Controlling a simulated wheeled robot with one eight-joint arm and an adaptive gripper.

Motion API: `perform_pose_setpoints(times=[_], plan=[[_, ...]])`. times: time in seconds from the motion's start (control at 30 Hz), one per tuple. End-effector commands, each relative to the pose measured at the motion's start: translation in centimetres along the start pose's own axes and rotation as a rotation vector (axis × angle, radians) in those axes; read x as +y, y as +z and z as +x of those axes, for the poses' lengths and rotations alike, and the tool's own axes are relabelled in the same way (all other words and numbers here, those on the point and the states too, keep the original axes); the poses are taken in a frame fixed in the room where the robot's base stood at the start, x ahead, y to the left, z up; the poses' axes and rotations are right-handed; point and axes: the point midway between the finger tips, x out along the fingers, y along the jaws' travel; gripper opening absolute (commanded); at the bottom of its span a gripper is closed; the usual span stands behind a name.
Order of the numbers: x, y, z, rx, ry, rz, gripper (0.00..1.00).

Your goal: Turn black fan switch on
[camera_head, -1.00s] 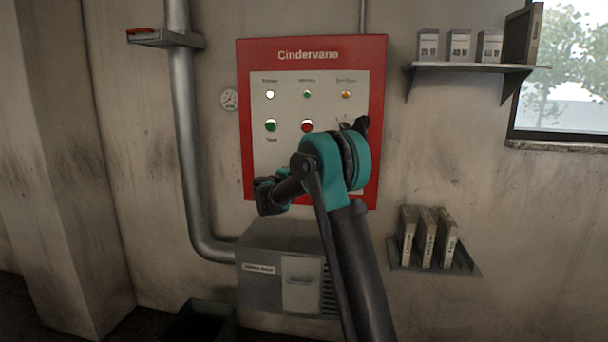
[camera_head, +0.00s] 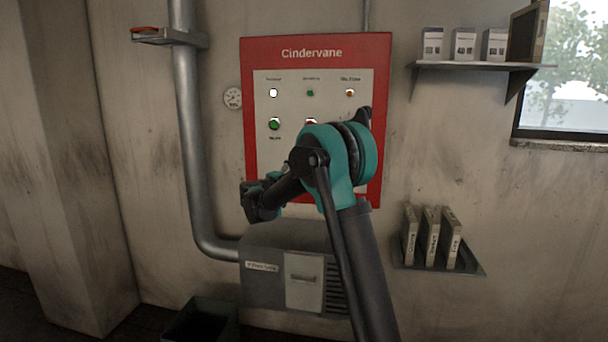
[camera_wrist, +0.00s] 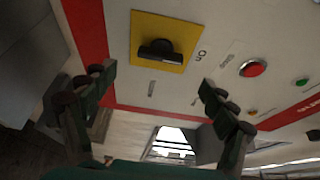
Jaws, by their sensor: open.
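The black switch (camera_wrist: 158,52) sits on a yellow square plate (camera_wrist: 176,28) in the wrist view, with the word "On" printed beside the plate. Its handle lies roughly across the picture. My gripper (camera_wrist: 156,86) is open and empty, its fingers spread to either side and below the switch in the picture, apart from it. In the head view the red-framed Cindervane panel (camera_head: 258,165) hangs on the wall, and my arm hides its lower right part, including the switch.
A red button (camera_wrist: 253,68) and a green one (camera_wrist: 302,82) lie right of the switch in the wrist view. A grey cabinet (camera_head: 262,282) stands below the panel. A pipe (camera_head: 185,120) runs at left; shelves (camera_head: 470,66) hold boxes at right.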

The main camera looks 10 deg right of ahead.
Motion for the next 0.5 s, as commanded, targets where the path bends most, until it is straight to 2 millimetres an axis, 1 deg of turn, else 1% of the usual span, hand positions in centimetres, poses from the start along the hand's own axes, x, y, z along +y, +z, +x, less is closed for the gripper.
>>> perform_pose_setpoints(times=[0.03, 0.2, 0.33, 0.5], plan=[[0.0, 0.1, -1.1, -0.004, 0.0, 0.0, 0.85], [0.0, 0.1, -3.4, -0.002, 0.0, 0.0, 0.85], [0.0, 0.0, -4.3, 0.0, 0.0, 0.0, 0.85], [0.0, -0.1, -4.5, 0.0, 0.0, 0.0, 0.85]])
